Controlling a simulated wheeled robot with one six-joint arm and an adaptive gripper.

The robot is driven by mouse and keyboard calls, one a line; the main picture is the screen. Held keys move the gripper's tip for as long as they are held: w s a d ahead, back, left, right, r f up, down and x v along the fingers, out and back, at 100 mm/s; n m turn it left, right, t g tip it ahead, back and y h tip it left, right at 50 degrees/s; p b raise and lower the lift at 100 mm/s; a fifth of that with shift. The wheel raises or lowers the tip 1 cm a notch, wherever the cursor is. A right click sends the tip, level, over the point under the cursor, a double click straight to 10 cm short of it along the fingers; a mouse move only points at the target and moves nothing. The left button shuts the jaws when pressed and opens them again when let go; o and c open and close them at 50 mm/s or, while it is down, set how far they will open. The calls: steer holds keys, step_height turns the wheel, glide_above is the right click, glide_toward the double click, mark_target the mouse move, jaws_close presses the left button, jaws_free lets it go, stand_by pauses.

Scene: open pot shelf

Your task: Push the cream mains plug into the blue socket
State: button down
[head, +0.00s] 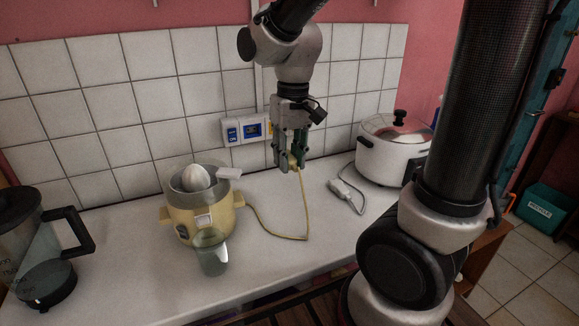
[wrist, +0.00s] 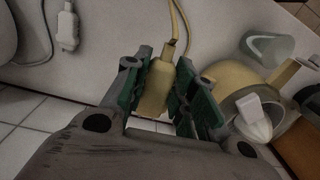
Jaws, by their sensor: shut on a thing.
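My gripper (head: 291,160) is shut on the cream mains plug (head: 295,161) and holds it above the counter, close to the tiled wall. In the wrist view the plug (wrist: 156,92) sits between the green finger pads, with its yellow cord running away from it. The cord (head: 304,205) hangs to the counter and runs to the yellow juicer (head: 203,215). The blue socket (head: 252,129) is on a wall plate just left of my gripper. The plug is apart from the blue socket. A yellow patch shows at the plate's right end, partly hidden by my gripper. The plug's pins are hidden.
A white rice cooker (head: 391,150) stands at the right, its white plug (head: 346,194) lying on the counter (head: 270,262). A clear cup (head: 210,255) stands before the juicer. A dark jug (head: 40,250) is at far left. The counter's middle is mostly clear.

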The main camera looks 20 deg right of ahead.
steer(key=shift+r, duration=1.3)
steer(key=w+a, duration=0.2)
steer(key=w, duration=0.9)
steer(key=shift+a, duration=0.15)
steer(key=shift+f, duration=0.1)
steer(key=shift+f+m, duration=0.4)
steer(key=shift+f, duration=0.85)
steer(key=shift+a, duration=0.15)
steer(key=shift+w, duration=0.15)
steer(key=shift+w, duration=0.65)
steer(key=shift+w, duration=0.2)
